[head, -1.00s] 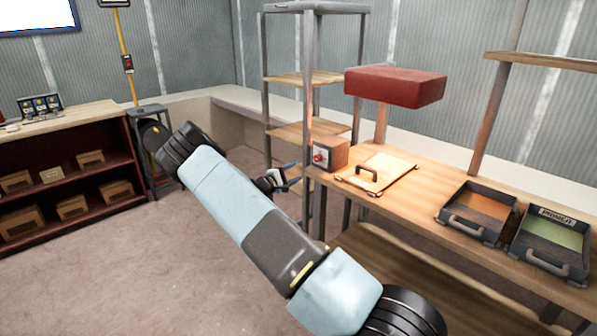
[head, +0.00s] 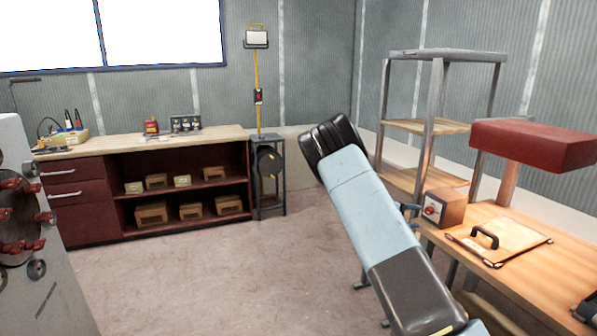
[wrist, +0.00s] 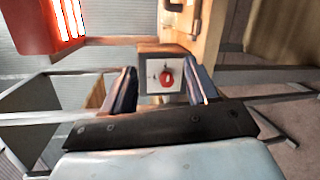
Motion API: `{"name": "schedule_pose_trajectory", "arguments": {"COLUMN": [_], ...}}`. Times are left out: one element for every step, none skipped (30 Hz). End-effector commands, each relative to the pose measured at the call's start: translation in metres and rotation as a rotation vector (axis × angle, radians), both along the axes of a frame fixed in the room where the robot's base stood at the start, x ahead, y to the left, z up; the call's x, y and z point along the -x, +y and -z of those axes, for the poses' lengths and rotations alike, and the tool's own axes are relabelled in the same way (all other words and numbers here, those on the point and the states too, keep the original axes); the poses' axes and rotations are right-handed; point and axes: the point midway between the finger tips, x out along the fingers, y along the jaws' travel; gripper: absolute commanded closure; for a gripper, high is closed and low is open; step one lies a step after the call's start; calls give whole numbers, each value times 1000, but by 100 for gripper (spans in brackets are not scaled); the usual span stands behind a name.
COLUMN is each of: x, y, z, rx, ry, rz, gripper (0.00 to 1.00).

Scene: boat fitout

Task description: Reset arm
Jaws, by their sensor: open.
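My arm (head: 370,210) shows in the head view, light blue and dark grey, rising from the lower right with its black joint raised at the middle. My gripper (wrist: 162,82) is in the wrist view with its two dark blue fingers apart and nothing between them. Beyond the fingers is a box with a red knob on a pale face (wrist: 164,77); the fingers look apart from it. In the head view this box (head: 445,208) stands at the workbench's left end, and the gripper is mostly hidden behind my arm.
The wooden workbench (head: 540,265) on the right holds a board with a black handle (head: 498,245), under a red lamp hood (head: 535,143). A metal shelf rack (head: 435,120) stands behind. A dark red cabinet (head: 90,205) is at the back left. Grey floor (head: 220,280) between is clear.

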Motion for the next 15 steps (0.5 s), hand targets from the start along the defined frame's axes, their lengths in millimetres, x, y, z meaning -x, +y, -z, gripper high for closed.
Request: {"name": "schedule_pose_trajectory", "arguments": {"x": [10, 15, 22, 28, 33, 41, 47, 52, 59, 65, 70, 78, 83, 89, 97], "y": [-3, -3, -4, -5, -5, -5, -5, -5, -4, -4, -4, -3, -1, 0, 1], "z": [-10, -15, -22, -26, -30, -37, -41, -45, -51, -56, -60, -66, -70, -74, -80], "rx": [-40, -63, -93, -116, -138, -168, -191, -213, -244, -267, -289, -320, -342, -365, -395], "ry": [-13, -19, -27, -32, -37, -45, -51, -55, -62, -69, -74, -81, -86, -92, -98], "rz": [27, 42, 60, 73, 87, 104, 117, 127, 142, 154, 164, 176, 185, 194, 205], "gripper": [41, 41, 41, 41, 41, 41, 41, 41, 41, 41, 41, 41, 41, 41, 41]}}
